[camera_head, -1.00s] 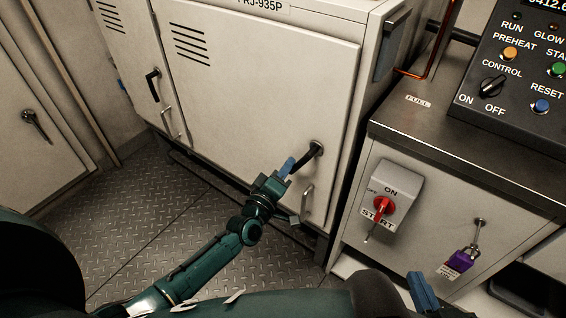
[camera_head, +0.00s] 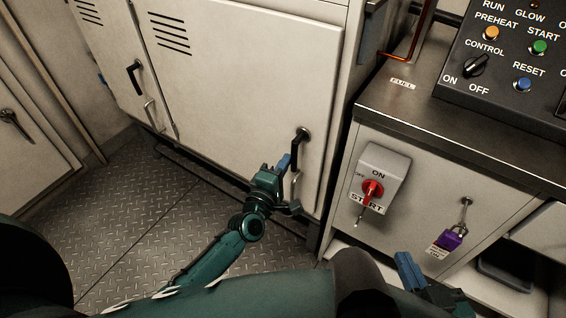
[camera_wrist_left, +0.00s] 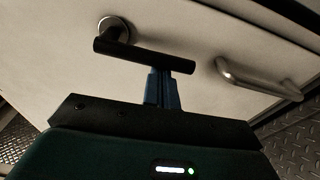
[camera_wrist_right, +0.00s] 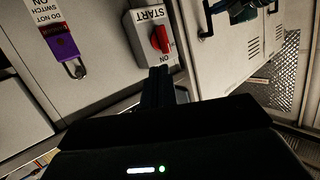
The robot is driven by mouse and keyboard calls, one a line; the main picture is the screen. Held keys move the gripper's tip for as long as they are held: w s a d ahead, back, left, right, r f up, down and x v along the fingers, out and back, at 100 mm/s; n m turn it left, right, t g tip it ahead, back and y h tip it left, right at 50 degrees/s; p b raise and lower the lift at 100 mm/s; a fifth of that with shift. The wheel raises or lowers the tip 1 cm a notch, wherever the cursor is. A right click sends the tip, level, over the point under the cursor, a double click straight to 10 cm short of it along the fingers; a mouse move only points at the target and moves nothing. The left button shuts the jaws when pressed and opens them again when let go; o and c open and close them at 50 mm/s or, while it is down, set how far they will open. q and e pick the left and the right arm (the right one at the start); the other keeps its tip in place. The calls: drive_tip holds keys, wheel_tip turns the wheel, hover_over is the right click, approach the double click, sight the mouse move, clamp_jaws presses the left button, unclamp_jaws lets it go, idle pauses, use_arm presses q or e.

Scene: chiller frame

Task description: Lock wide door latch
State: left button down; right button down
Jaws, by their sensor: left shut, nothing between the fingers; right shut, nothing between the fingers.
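The wide door (camera_head: 235,90) is a pale cabinet door, flush in its frame. Its black latch (camera_head: 301,138) is a lever on a round pivot near the door's right edge, hanging steeply down and slightly left. My left gripper (camera_head: 283,163) has its shut blue fingers at the left side of the lever's lower part. In the left wrist view, the lever (camera_wrist_left: 125,49) crosses just beyond the fingertips (camera_wrist_left: 162,75); whether they touch cannot be told. My right gripper (camera_head: 405,270) is shut and empty, low in front of the control cabinet; its fingers (camera_wrist_right: 157,78) show in the right wrist view.
A silver pull handle (camera_head: 296,185) sits below the latch, close to my left gripper. A narrow door latch (camera_head: 135,76) is further left. The control cabinet at right carries a red switch (camera_head: 373,190) and a purple padlock (camera_head: 451,240). The metal floor (camera_head: 120,215) is open at left.

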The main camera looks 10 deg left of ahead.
idle(0.3)
drive_tip(key=shift+w+a+g+p, duration=0.3)
drive_tip(key=shift+a+g+p, duration=0.35)
drive_tip(key=shift+p, duration=1.75)
drive_tip(key=shift+w+a+g+p, duration=0.4)
drive_tip(key=shift+g+p, duration=0.35)
drive_tip(key=shift+p, duration=1.6)
drive_tip(key=shift+s, duration=0.15)
